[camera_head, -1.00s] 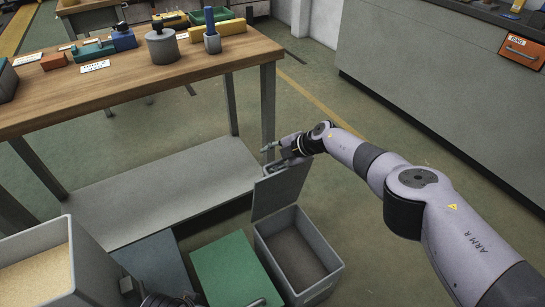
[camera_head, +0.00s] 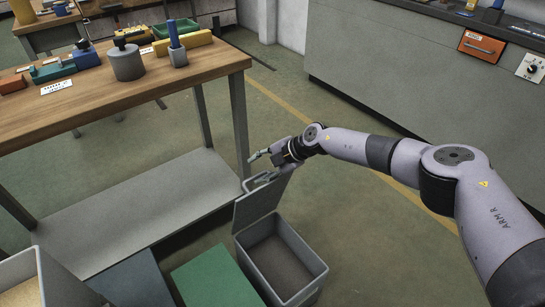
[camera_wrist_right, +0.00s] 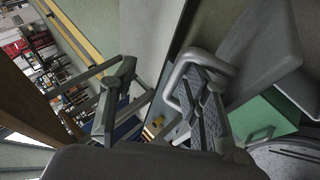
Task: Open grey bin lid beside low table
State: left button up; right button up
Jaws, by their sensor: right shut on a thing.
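The grey bin (camera_head: 312,271) stands open on the floor beside the low table, and its inside looks empty. Its grey lid (camera_head: 258,208) stands steeply raised at the bin's far edge. My right gripper (camera_head: 259,168) is at the top of the lid, shut on the lid handle (camera_head: 262,180). In the right wrist view the handle (camera_wrist_right: 178,76) loops around one finger of the right gripper (camera_wrist_right: 160,104), and the grey lid (camera_wrist_right: 262,48) is to the right. The exact contact is partly hidden. My left gripper is not in view.
The wooden-topped table (camera_head: 110,100) with several objects and a low grey shelf (camera_head: 140,205) is at left. A green-lidded bin (camera_head: 215,280) stands left of the open bin. A grey counter (camera_head: 400,85) is at back right. Floor between is clear.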

jog(key=d+r, duration=0.2)
jog(key=r, duration=0.1)
jog(key=d+r, duration=0.1)
jog(key=r, duration=0.1)
jog(key=shift+s+d+r, duration=0.1)
jog(key=shift+s+d, duration=0.05)
jog(key=shift+s, duration=0.15)
jog(key=shift+s+d+r, duration=0.25)
jog(key=shift+d, duration=0.05)
